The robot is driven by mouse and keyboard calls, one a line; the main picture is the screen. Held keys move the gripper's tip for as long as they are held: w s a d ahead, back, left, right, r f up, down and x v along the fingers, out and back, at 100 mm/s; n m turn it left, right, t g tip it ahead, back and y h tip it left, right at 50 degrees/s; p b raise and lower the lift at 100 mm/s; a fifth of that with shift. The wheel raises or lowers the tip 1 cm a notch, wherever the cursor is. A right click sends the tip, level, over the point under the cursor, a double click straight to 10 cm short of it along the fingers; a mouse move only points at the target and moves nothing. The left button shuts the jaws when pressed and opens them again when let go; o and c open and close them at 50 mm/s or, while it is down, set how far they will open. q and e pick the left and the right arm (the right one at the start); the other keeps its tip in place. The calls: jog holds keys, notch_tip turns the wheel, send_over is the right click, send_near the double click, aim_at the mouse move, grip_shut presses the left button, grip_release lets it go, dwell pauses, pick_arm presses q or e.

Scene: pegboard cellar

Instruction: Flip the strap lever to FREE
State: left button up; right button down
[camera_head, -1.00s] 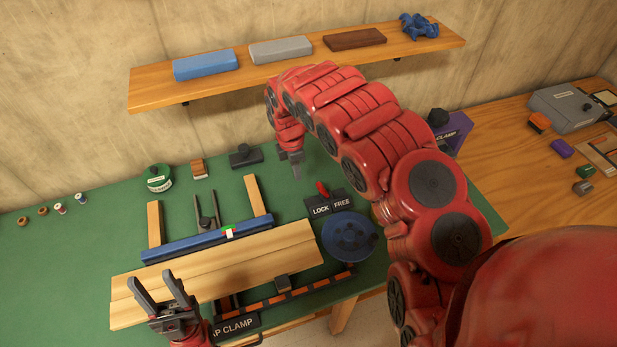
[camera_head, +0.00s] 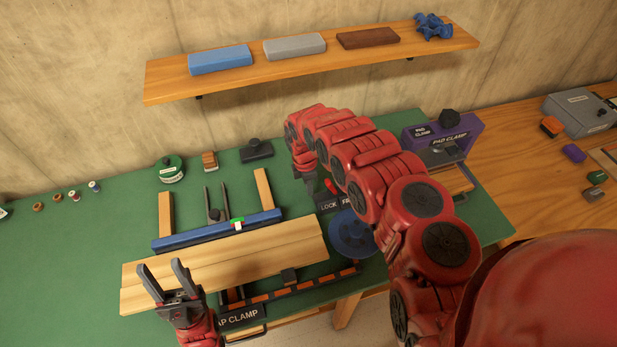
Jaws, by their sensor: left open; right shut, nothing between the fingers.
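The small red strap lever (camera_head: 330,186) stands at the back of a dark plate on the green bench. Its tip seems to lean left, towards the LOCK label (camera_head: 328,205). The FREE label is mostly hidden behind my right arm. My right gripper (camera_head: 311,196) points down just left of the lever, shut and empty; I cannot tell whether it touches the lever. My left gripper (camera_head: 163,278) is open and empty, over the left end of the wooden boards (camera_head: 230,252) at the front.
A blue disc (camera_head: 352,234) lies just right of the boards, partly under my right arm. A blue bar (camera_head: 215,231) and an orange-and-black strip (camera_head: 300,284) flank the boards. A purple pad clamp (camera_head: 467,130) stands at the back right. A shelf (camera_head: 330,62) hangs above.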

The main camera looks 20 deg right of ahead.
aim_at(331, 187)
jog(key=d+p, duration=0.1)
jog(key=d+r+p, duration=0.1)
jog(key=d, duration=0.1)
jog(key=shift+d+r+p, duration=0.1)
jog(key=shift+d+p, duration=0.2)
jog(key=shift+d, duration=0.1)
jog(key=shift+d, duration=0.1)
